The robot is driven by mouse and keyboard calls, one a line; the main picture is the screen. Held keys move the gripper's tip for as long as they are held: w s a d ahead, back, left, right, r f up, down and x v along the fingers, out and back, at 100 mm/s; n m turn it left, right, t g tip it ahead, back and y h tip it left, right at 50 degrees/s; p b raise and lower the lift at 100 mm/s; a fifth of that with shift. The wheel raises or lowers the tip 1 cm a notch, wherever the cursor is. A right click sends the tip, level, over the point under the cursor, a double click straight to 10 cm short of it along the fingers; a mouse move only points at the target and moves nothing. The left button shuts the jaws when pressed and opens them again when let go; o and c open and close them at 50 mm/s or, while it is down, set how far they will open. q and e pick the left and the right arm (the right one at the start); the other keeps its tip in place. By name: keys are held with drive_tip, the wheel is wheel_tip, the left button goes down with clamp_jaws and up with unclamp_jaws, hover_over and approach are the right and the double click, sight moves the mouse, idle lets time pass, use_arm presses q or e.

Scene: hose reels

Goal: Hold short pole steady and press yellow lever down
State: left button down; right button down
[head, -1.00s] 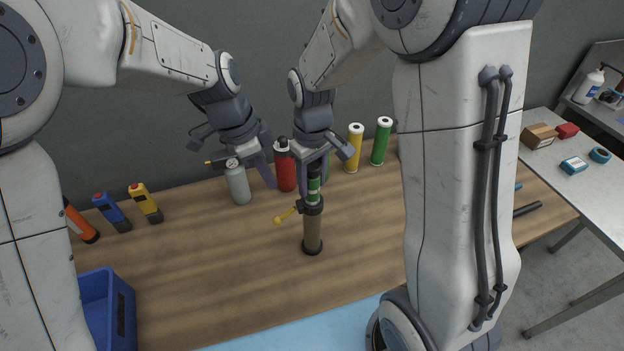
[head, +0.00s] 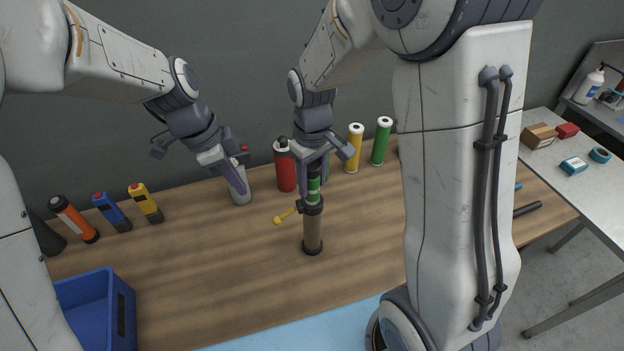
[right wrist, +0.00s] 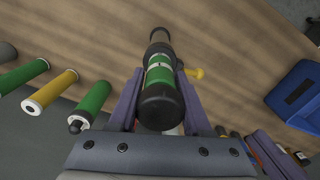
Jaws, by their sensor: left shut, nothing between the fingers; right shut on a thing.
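The short pole (head: 312,230) stands upright on the wooden bench, with a brown lower tube, a black collar and a green and black upper part. The yellow lever (head: 287,214) sticks out from the collar to the left and slopes a little down. My right gripper (head: 314,178) is shut on the pole's upper part; in the right wrist view its fingers flank the green section (right wrist: 158,75), and the lever (right wrist: 194,73) shows beside it.
Several coloured handheld items and a blue bin (head: 95,305) are at left. The bench (head: 220,270) in front of the pole is clear.

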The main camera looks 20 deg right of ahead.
drive_tip(key=shift+c, duration=1.3)
unclamp_jaws()
wheel_tip(320, 180, up, 12)
use_arm(q)
drive_tip(key=s+a+f+n+y+b, duration=0.1)
drive_tip(key=s+n, duration=0.4)
drive_tip(key=s, duration=0.5)
drive_tip(key=s+a+f+n+b, duration=0.3)
drive_tip(key=s+n+b, duration=0.1)
drive_tip(key=s, duration=0.7)
drive_tip(key=shift+f+n+y+b, duration=0.25)
drive_tip(key=shift+n+y+b, duration=0.15)
drive_tip(key=shift+n, duration=0.4)
use_arm(e)
drive_tip(key=s+a+f+n, duration=0.1)
drive_tip(key=s+a+f, duration=0.2)
drive_tip(key=s, duration=0.4)
drive_tip(key=s+a+f+n, duration=0.1)
drive_tip(key=s+a+f, duration=0.2)
drive_tip(key=s+f, duration=0.2)
drive_tip(key=s+a+f+y, duration=0.1)
drive_tip(key=s+a+f, duration=0.3)
drive_tip(key=s, duration=0.5)
drive_tip(key=shift+n, duration=0.4)
